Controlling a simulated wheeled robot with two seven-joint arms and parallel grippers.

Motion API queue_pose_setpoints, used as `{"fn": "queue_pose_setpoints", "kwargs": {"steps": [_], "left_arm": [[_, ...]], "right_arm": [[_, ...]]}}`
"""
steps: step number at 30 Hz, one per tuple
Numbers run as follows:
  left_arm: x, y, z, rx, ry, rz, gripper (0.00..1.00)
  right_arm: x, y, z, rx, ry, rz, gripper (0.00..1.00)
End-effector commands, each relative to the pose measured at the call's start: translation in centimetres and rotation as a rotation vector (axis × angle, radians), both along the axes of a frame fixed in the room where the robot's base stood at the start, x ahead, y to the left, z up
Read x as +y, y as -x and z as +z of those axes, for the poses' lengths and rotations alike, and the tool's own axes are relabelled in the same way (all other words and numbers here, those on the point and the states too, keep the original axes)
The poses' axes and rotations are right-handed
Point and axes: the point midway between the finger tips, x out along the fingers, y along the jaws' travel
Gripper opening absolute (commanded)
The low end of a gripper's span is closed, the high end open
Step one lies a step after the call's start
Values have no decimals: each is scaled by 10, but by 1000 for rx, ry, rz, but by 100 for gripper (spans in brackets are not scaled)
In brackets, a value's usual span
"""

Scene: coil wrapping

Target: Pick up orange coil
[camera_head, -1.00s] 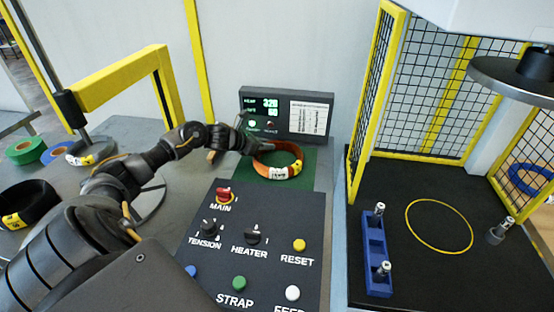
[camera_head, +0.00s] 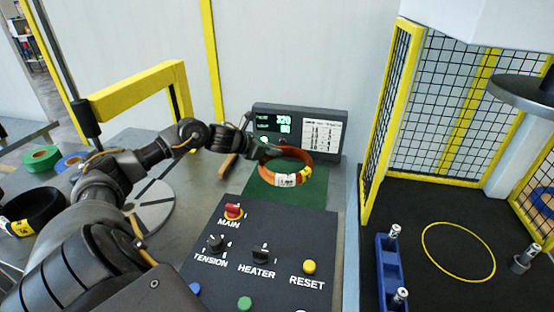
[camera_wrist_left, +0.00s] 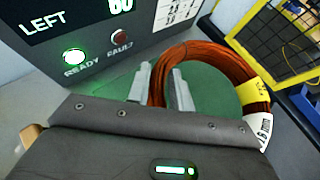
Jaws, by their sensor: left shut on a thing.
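The orange coil (camera_head: 299,157) is a ring with white and yellow labels on its front side. It sits over the green mat (camera_head: 318,190) before the display and seems slightly raised off it. My left gripper (camera_head: 266,153) is at the coil's back left rim. In the left wrist view its two fingers (camera_wrist_left: 158,84) are closed around the coil's band (camera_wrist_left: 235,68), with orange strands between them. My right gripper is not in view.
A display (camera_head: 298,130) stands close behind the coil. The control panel (camera_head: 270,228) with knobs and buttons lies in front. A yellow-framed mesh cage (camera_head: 378,150) stands at right.

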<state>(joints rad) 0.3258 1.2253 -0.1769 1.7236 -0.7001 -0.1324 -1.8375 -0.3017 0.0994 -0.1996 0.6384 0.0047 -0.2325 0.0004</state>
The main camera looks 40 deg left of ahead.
Motion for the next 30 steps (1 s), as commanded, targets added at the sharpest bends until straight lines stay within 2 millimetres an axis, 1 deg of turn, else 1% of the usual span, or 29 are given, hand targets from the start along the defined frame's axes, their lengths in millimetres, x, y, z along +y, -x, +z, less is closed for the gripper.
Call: {"fn": "queue_pose_setpoints", "kwargs": {"steps": [1, 5, 8, 13, 19, 21, 25, 30], "left_arm": [[1, 8, 11, -6, -7, 0, 0], [-1, 27, 32, -5, -9, -2, 0], [2, 33, 32, -2, 0, 7, 0], [3, 42, 36, -3, 1, 10, 0], [-4, 49, 42, -3, 1, -4, 0], [-5, 55, 50, -10, 11, -2, 0], [-4, 69, 55, -11, 7, 1, 0], [-4, 86, 61, -8, 4, 0, 0]], "right_arm": [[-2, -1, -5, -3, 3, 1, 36], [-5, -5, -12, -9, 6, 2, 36], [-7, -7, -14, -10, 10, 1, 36], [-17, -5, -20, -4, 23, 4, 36], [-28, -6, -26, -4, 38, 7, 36], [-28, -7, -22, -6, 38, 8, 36], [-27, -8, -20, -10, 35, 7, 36], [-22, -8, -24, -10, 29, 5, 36]]}}
